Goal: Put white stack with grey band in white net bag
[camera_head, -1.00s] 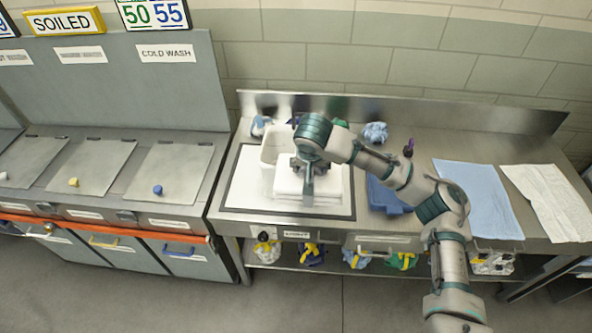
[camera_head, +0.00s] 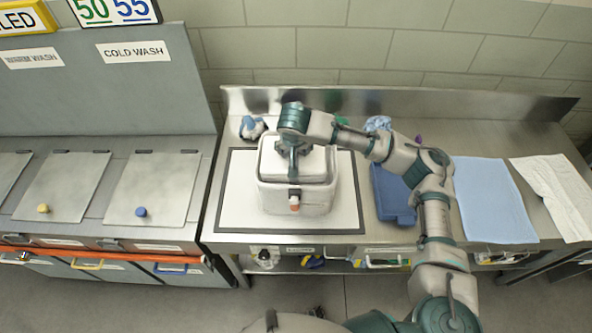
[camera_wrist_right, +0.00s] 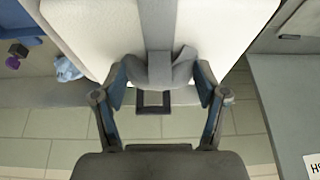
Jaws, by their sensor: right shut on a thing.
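The white net bag (camera_head: 312,200) stands upright on the counter, with an orange toggle (camera_head: 294,203) on its front. The white stack (camera_head: 314,160) is at the bag's mouth, framed by its rim. How deep it sits inside I cannot tell. In the right wrist view, the white stack (camera_wrist_right: 215,28) fills the top, with its grey band (camera_wrist_right: 158,25) across it. My right gripper (camera_head: 293,175) reaches down onto the stack from above. Its fingers (camera_wrist_right: 160,85) are shut on the gathered part of the grey band. My left gripper is not in view.
The bag stands on a white panel (camera_head: 237,205) with a dark border. A blue folded bundle (camera_head: 388,195), a light blue cloth (camera_head: 490,200) and a white cloth (camera_head: 560,195) lie to the right. A blue-and-white bundle (camera_head: 252,128) is at the back left. Lidded bins (camera_head: 155,190) stand left.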

